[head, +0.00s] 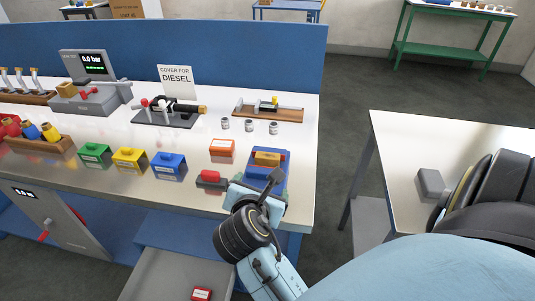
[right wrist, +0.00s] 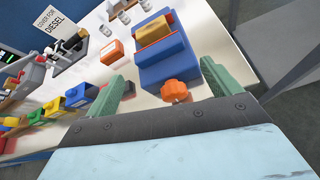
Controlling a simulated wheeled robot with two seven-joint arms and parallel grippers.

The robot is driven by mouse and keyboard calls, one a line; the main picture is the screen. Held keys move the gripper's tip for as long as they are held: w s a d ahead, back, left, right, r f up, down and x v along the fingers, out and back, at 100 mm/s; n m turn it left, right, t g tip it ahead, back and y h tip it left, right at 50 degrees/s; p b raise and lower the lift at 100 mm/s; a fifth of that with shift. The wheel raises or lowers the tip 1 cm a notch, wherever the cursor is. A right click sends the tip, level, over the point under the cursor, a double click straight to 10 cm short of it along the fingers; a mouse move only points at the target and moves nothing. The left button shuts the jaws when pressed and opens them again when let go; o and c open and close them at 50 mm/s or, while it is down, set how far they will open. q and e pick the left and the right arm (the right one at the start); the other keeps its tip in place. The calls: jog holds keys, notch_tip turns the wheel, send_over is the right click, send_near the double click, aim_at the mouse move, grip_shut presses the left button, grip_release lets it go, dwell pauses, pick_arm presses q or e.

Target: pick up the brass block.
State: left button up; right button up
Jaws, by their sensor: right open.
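The brass block (head: 267,158) sits in the top of a blue vise-like holder (head: 254,172) near the right end of the white bench. In the right wrist view the brass block (right wrist: 152,30) lies between a red part and the blue body of the holder. My right gripper (right wrist: 168,86) is open, its two green fingers apart, with an orange knob (right wrist: 175,91) on the near side of the holder between them. The block is beyond the fingertips and not held. In the head view my right wrist hides most of the fingers. My left gripper is not in view.
Green, yellow and blue boxes (head: 170,165) stand left of the holder. A red-topped dark item (head: 211,179) and an orange box (head: 222,147) are close by. Several small jars (head: 249,126) stand behind. A blue partition (head: 200,55) runs along the bench back.

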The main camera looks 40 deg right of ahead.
jog(key=w+r+n+h, duration=0.1)
jog(key=r+n, duration=0.1)
jog(key=b, duration=0.1)
send_near(267, 158)
jog(key=d, duration=0.1)
jog(key=w+d, duration=0.1)
jog(key=shift+w+d+f+n, duration=0.3)
jog(key=shift+f+n, duration=0.1)
jog(key=shift+f+b+x, duration=0.15)
jog(key=shift+b+x, duration=0.2)
jog(key=shift+x, duration=1)
jog(key=shift+f+b+x, duration=0.15)
jog(key=shift+b+x, duration=0.2)
jog(key=shift+x, duration=1)
jog(key=shift+a, duration=0.2)
jog(key=shift+c, duration=0.3)
jog(key=c, duration=1.2)
jog(key=shift+c, duration=0.2)
jog(key=shift+r, duration=0.1)
